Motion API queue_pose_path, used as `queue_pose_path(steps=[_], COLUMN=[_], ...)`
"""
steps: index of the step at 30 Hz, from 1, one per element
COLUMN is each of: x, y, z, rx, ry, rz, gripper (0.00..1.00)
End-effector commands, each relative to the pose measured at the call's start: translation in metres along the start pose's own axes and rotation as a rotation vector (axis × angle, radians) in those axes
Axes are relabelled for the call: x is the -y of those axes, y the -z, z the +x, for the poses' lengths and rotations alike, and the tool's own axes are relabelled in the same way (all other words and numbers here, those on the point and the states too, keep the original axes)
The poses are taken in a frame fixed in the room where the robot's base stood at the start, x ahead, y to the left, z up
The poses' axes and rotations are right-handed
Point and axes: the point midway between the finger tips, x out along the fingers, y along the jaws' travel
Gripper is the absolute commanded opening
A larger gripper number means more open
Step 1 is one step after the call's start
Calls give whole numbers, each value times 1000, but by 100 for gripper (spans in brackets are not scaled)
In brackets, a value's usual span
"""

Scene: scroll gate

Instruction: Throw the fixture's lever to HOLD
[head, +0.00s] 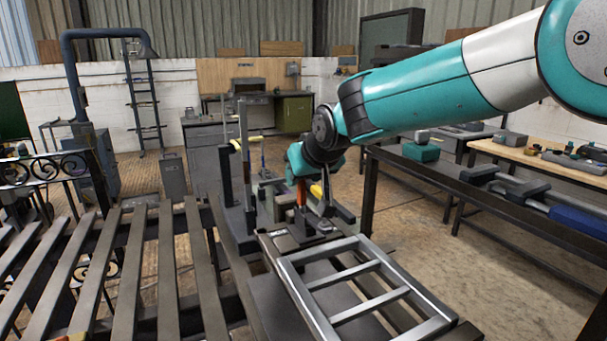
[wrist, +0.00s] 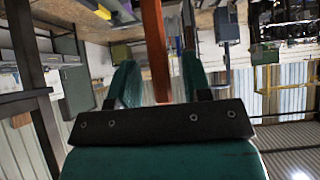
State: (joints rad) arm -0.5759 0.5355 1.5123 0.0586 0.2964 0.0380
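An orange-red bar, which looks like the fixture's lever (head: 301,194), stands nearly upright on the dark fixture (head: 299,236) beside the metal frame. My gripper (head: 298,168) is at the upper part of this bar, and my wrist partly hides the spot. In the wrist view the orange bar (wrist: 154,45) runs between the two teal fingers of my gripper (wrist: 160,80). The fingers are apart, with a gap visible on the bar's right side; the bar looks close to the left finger, and I cannot tell whether they touch. No HOLD marking is readable.
A yellow-ended piece (head: 317,191) is just right of the lever. A ladder-like metal frame (head: 345,272) lies in front. A slatted bench (head: 120,260) fills the left, and a dark workbench (head: 480,205) stands at right. Floor (head: 440,265) between is clear.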

Motion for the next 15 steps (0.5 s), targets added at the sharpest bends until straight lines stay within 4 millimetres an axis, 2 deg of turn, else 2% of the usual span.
queue_pose_path(steps=[5, 8, 11, 15], x=[0, 0, 0, 0], y=[0, 0, -1, -1], z=[-3, -12, -31, -66], rx=[0, -2, -4, -6], ry=[-1, 0, 0, 0], rz=[1, 1, 1, 1], gripper=[45, 45, 45, 45])
